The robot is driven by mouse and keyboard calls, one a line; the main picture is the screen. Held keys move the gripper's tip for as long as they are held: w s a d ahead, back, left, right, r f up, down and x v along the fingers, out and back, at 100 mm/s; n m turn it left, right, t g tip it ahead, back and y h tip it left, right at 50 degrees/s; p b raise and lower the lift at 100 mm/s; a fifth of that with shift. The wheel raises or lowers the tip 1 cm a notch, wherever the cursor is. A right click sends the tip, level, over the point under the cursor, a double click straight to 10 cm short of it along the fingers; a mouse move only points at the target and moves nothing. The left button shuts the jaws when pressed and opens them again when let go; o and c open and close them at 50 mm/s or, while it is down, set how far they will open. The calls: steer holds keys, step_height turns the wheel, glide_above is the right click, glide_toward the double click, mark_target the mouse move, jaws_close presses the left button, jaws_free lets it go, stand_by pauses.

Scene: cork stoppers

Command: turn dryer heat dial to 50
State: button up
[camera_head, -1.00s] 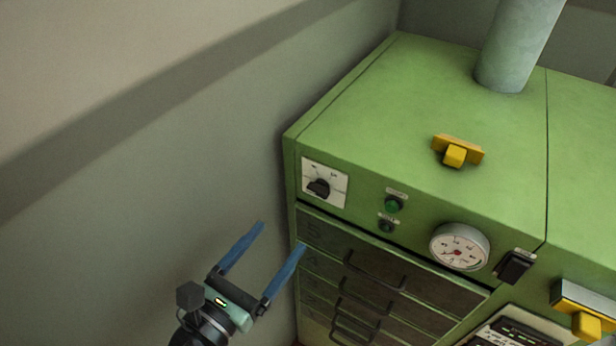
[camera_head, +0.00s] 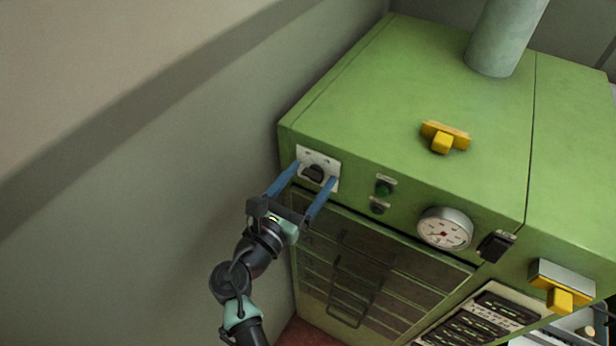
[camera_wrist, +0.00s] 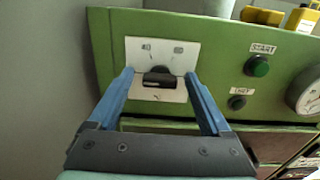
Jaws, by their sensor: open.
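The dryer's heat dial (camera_head: 314,173) is a black knob on a white plate (camera_head: 331,163) at the front left corner of the green dryer (camera_head: 400,110). In the wrist view the dial (camera_wrist: 158,77) shows between the finger ends, on its white plate (camera_wrist: 159,49). My gripper (camera_head: 316,172) is open. Its two blue fingers reach up to the plate, one on each side of the knob. I cannot tell whether they touch it. The scale marks on the plate are too small to read.
A green button (camera_wrist: 257,67) marked START and a second dark button (camera_wrist: 237,102) sit right of the plate. A round gauge (camera_head: 445,229) is farther right. Dark drawers with handles (camera_head: 350,285) lie below. A grey wall (camera_head: 200,150) stands close on the left.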

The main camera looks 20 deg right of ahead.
jaws_close()
stand_by(0.3)
